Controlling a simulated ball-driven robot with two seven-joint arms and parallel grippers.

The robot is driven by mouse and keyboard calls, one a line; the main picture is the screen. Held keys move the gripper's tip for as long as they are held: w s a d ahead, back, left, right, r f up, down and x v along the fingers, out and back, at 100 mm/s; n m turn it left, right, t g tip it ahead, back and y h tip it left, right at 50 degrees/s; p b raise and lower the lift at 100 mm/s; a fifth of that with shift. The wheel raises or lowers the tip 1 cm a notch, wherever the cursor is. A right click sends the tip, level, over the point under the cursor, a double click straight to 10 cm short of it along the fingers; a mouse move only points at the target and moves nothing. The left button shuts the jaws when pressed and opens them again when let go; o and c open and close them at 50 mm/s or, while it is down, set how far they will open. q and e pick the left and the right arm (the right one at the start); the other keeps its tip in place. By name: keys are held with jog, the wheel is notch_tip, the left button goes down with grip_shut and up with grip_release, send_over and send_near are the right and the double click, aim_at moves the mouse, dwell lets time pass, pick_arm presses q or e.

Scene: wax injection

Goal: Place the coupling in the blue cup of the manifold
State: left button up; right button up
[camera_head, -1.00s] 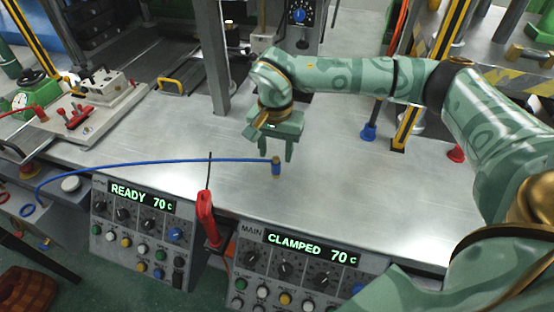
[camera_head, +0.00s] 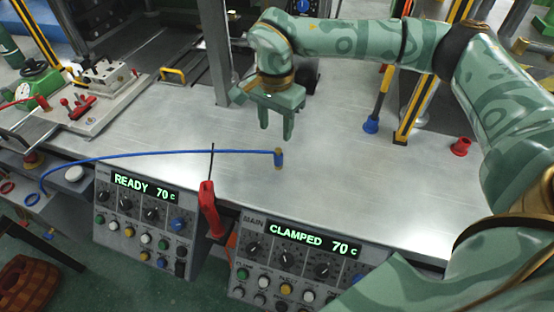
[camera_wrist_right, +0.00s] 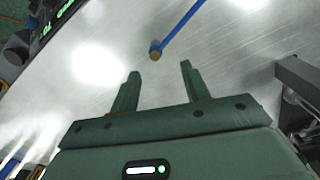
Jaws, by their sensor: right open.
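The coupling (camera_head: 279,160) is a short blue cylinder with brass-coloured ends, standing on the steel table at the end of a blue hose (camera_head: 150,155). It also shows in the right wrist view (camera_wrist_right: 156,52), beyond the fingertips and roughly between their lines. My right gripper (camera_head: 276,131) is open and empty, a little behind the coupling in the head view and apart from it. Its two fingers also show in the right wrist view (camera_wrist_right: 160,72). A blue ring (camera_head: 31,199) is on the front panel at far left; I cannot tell whether it is the manifold's blue cup. My left gripper is out of view.
A red-handled tool (camera_head: 209,205) stands at the table's front edge, by the control boxes reading READY and CLAMPED. A blue-footed post (camera_head: 371,124) and a red cup-like piece (camera_head: 460,146) stand at the right. A plate with a metal block (camera_head: 103,73) lies at left.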

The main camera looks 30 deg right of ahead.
aim_at(279, 149)
notch_tip(279, 149, down, 3)
jog(key=shift+f+b, duration=0.1)
jog(key=shift+b, duration=0.2)
jog(key=f, duration=0.1)
jog(key=f+b, duration=0.1)
jog(key=f, duration=0.2)
jog(key=shift+s+d+f+b, duration=0.15)
jog(key=shift+s+f+b, duration=0.15)
jog(key=shift+s+b, duration=0.1)
jog(key=shift+f, duration=0.35)
jog(key=shift+r, duration=0.1)
grip_shut()
